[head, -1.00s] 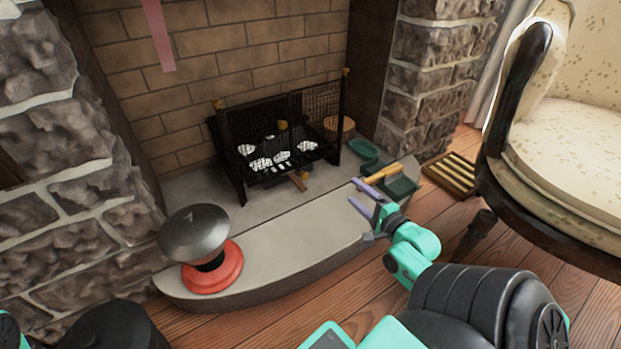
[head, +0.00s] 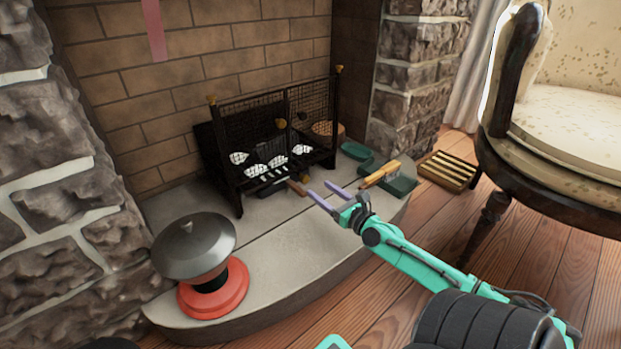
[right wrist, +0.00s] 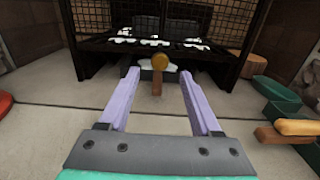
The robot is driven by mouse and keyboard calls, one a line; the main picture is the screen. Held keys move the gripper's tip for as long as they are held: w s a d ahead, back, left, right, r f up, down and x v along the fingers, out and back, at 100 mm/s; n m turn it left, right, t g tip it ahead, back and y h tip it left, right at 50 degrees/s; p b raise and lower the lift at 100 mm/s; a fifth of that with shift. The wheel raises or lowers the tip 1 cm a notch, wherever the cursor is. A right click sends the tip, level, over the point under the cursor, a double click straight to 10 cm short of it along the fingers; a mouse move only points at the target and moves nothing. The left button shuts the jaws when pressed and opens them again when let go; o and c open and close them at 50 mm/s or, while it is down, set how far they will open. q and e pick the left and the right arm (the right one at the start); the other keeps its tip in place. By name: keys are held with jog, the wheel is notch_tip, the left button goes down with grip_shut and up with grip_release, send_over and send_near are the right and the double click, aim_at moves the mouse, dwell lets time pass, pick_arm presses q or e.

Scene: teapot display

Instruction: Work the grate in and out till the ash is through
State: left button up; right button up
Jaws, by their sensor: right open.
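The black fire grate (head: 268,150) stands on the hearth with several white-grey lumps (head: 277,162) in it. A short wooden handle (head: 297,187) sticks out low at its front; it also shows in the right wrist view (right wrist: 157,85). There, a dark part with pale matter (right wrist: 145,73) lies behind the handle, below the grate. My left gripper is out of view.
A green tray (head: 392,180) with a wooden-handled brush (head: 380,173) lies close right of my right gripper. A grey-domed object on a red base (head: 213,288) stands on the hearth's left. A slatted wooden rack (head: 448,171) and an armchair (head: 560,130) are at right.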

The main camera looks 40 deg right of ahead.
aim_at(306, 180)
jog(key=w, duration=0.5)
jog(key=shift+w, duration=0.4)
grip_shut()
dwell(0.9)
